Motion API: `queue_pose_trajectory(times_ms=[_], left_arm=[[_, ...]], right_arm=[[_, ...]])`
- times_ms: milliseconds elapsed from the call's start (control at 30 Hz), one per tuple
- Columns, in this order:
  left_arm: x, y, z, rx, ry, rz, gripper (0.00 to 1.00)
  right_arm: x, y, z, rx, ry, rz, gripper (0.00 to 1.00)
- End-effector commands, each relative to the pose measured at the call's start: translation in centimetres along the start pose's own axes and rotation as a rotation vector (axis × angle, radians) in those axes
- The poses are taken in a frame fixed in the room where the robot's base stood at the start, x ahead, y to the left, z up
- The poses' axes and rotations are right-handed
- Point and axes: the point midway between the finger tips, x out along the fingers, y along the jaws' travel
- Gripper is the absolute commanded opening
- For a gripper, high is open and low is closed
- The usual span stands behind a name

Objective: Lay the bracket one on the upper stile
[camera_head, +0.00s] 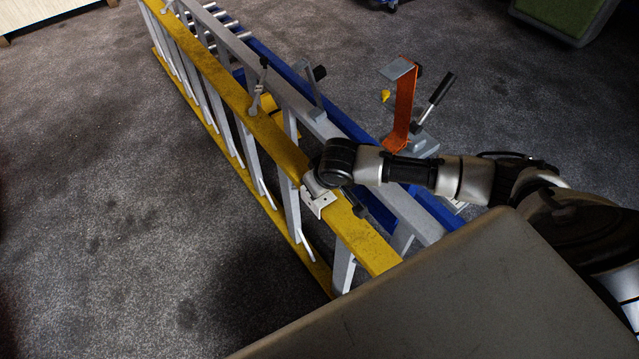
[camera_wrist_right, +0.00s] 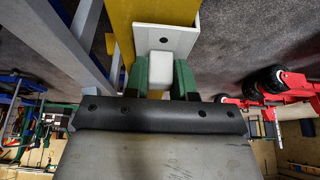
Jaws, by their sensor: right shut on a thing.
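The yellow upper stile (camera_head: 265,125) belongs to a ladder lying on its side and runs from the upper left to the lower middle. Bracket one, a pale metal angle plate with holes (camera_head: 319,206), is at the stile's near part, over its top and outer edge. My right gripper (camera_head: 317,187) is shut on the bracket. In the right wrist view the green fingers (camera_wrist_right: 161,78) hold the bracket's white block, and its plate (camera_wrist_right: 168,40) lies over the yellow stile (camera_wrist_right: 130,22). I cannot tell whether bracket and stile touch. My left gripper is out of view.
Clamp-like tools (camera_head: 259,88) stand at the stile farther up. A grey rail (camera_head: 285,95) and a blue rail (camera_head: 350,125) run alongside. An orange upright (camera_head: 404,108) with a black-handled lever stands to the right. The carpet left of the ladder is clear.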

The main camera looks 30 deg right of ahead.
Motion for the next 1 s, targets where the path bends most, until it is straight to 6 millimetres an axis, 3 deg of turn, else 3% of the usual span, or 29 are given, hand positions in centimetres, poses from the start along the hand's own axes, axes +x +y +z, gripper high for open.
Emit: queue_pose_trajectory(times_ms=[533, 567, 733, 1000], left_arm=[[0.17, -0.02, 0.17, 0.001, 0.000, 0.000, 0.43], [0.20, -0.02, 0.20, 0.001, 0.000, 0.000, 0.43], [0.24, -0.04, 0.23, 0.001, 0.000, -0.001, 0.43], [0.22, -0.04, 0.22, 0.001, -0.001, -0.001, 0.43]], right_arm=[[0.47, -0.03, 0.21, 0.001, -0.001, -0.001, 0.02], [0.49, -0.03, 0.21, 0.001, -0.001, -0.001, 0.26], [0.46, -0.02, 0.19, 0.000, 0.000, -0.001, 0.52], [0.42, -0.01, 0.19, 0.000, 0.000, 0.000, 0.55]])
